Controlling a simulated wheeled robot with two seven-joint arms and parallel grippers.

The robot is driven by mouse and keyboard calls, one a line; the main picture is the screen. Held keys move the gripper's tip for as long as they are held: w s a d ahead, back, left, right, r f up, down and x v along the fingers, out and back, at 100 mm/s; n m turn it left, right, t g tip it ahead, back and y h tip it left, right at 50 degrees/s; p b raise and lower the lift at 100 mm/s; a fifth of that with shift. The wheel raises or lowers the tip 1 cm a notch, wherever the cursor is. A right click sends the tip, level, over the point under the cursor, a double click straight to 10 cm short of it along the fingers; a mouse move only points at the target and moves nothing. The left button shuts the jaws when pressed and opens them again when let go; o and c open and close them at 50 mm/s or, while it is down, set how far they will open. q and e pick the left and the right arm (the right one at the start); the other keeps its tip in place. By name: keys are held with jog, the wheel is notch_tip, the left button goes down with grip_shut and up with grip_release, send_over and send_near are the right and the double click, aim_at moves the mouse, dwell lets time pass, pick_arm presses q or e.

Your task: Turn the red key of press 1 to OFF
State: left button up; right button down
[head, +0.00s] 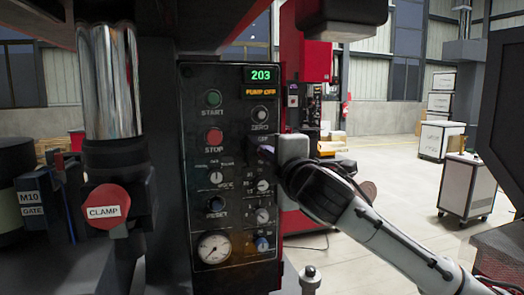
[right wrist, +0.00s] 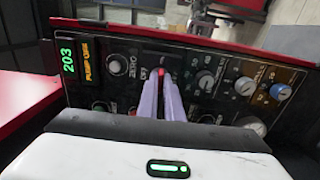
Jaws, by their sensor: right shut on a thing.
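The black control panel (head: 227,110) of the press stands upright in the middle of the head view. My right gripper (head: 268,152) reaches its right edge from the right, below the ZERO knob (head: 260,114). In the right wrist view its two pale purple fingers (right wrist: 161,88) are closed together at the panel. A small red part of the key (right wrist: 161,72) shows between the fingertips, and they are shut on it. The fingers hide most of the key, so its angle is unclear. A small label shows just above the gripper in the head view. My left gripper is not in view.
Green START (head: 213,98) and red STOP (head: 214,137) buttons, several knobs and a gauge (head: 213,246) crowd the panel near the gripper. A red CLAMP knob (head: 106,208) stands left. Open floor and white cabinets (head: 468,185) lie at right.

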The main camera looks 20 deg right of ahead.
jog(key=n, duration=0.5)
jog(key=n, duration=0.5)
dwell(0.3)
